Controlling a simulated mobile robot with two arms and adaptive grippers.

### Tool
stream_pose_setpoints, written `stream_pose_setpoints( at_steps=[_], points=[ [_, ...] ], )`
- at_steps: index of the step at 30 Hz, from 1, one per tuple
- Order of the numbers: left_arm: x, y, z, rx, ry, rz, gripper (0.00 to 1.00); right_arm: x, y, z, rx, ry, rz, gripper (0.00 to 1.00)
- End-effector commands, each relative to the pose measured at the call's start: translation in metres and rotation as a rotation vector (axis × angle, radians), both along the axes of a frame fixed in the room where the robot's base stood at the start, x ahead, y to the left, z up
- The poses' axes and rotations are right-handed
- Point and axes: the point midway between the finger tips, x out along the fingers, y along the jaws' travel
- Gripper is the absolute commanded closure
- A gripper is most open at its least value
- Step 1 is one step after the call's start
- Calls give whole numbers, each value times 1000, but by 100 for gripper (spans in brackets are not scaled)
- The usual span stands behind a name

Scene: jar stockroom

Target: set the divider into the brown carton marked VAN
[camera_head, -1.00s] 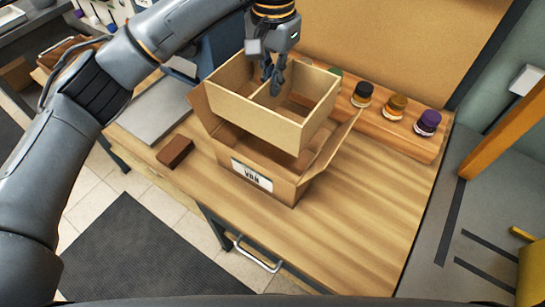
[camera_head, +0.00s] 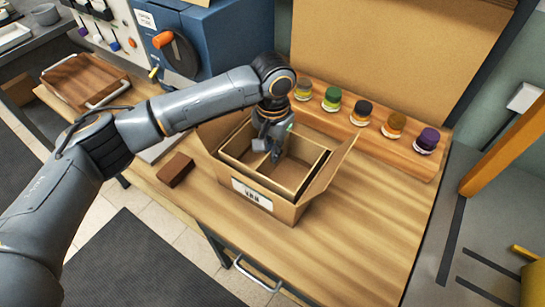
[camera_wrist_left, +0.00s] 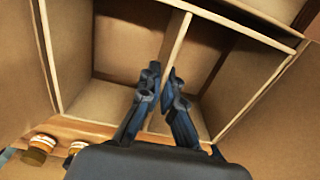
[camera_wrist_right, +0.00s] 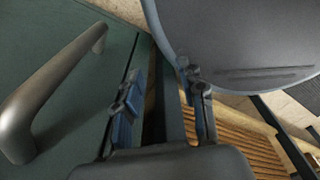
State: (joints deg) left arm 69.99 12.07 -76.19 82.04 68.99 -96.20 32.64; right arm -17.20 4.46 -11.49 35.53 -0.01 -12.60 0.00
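The brown carton (camera_head: 292,213) stands on the wooden bench with its flaps spread and its label, read as VAN, on the front. The divider (camera_head: 303,172), a tan frame with a middle wall, sits down inside it, its rim about level with the carton's walls. Whether it touches the bottom is hidden. My left gripper (camera_head: 274,157) reaches into the carton from above. In the left wrist view its fingers (camera_wrist_left: 161,73) are shut on the divider's middle wall (camera_wrist_left: 178,38), one on each side. My right gripper (camera_wrist_right: 163,88) is open and empty, away from the carton.
A wooden board (camera_head: 350,128) with several colour-lidded jars stands behind the carton. A small brown block (camera_head: 175,170) lies to its left. A wooden tray (camera_head: 84,82) and a blue machine (camera_head: 215,40) are further back left. The bench front right is clear.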

Motion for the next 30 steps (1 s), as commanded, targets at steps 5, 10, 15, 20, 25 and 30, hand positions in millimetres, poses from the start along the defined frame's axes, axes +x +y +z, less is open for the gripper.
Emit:
stream_pose_setpoints(
  at_steps=[5,10,15,20,25,30],
  points=[
    [-1,1,-26,2,2,0,100,0,1,3,1,-1,0,60],
    [0,0,-30,1,1,0,100,1,1,3,0,-1,0,60],
    [0,0,-31,1,2,0,100,1,0,4,0,-1,0,60],
    [0,0,-36,2,1,1,100,1,0,6,0,-1,0,60],
    [-1,0,-41,0,2,1,100,1,0,8,-1,-1,0,60],
    [0,0,-42,1,1,0,86,1,-2,7,-2,0,0,60]
  ],
)
